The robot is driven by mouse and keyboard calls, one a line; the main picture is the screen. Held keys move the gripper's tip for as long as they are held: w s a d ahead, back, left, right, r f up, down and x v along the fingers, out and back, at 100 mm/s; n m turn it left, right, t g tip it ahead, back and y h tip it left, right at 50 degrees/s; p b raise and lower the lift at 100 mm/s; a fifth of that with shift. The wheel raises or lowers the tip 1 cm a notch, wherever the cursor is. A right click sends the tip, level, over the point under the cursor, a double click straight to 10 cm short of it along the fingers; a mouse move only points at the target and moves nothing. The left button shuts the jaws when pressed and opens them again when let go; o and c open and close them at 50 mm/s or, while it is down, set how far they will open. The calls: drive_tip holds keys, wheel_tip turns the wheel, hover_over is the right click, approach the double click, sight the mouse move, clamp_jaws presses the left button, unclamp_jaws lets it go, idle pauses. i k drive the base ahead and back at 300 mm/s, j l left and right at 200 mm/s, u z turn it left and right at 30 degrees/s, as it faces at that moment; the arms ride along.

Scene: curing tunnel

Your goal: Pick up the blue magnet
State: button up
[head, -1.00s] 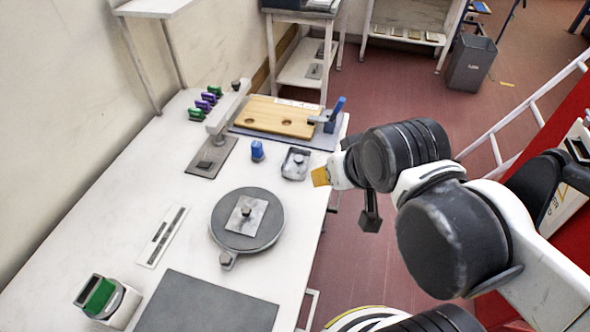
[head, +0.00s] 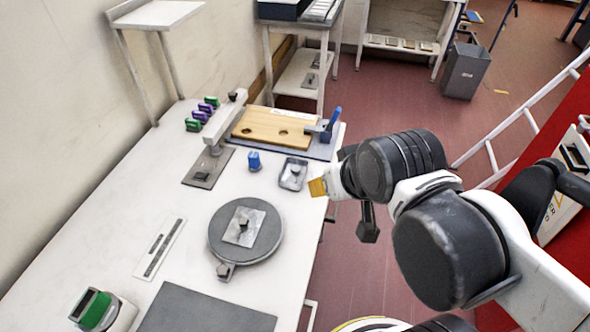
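A small blue object (head: 254,161), which looks like the blue magnet, stands upright on the white table between the grey lever stand and a small metal tray. My gripper (head: 317,187) is at the table's right edge, to the right of the tray and apart from the blue object. Only a yellow-orange tip of it shows; the fingers are too small and turned away to tell whether they are open or shut. Nothing is seen held in it.
The small metal tray (head: 293,174) lies between my gripper and the blue object. A wooden board (head: 270,127) with a blue-handled clamp (head: 331,124) is behind. The lever stand (head: 205,168) is at left, a round grey plate (head: 246,254) in front.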

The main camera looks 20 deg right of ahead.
sight(254, 165)
drive_tip(key=i+l+u, duration=0.4)
drive_tip(key=l, duration=0.2)
drive_tip(key=i+l+u, duration=0.4)
drive_tip(key=l, duration=0.35)
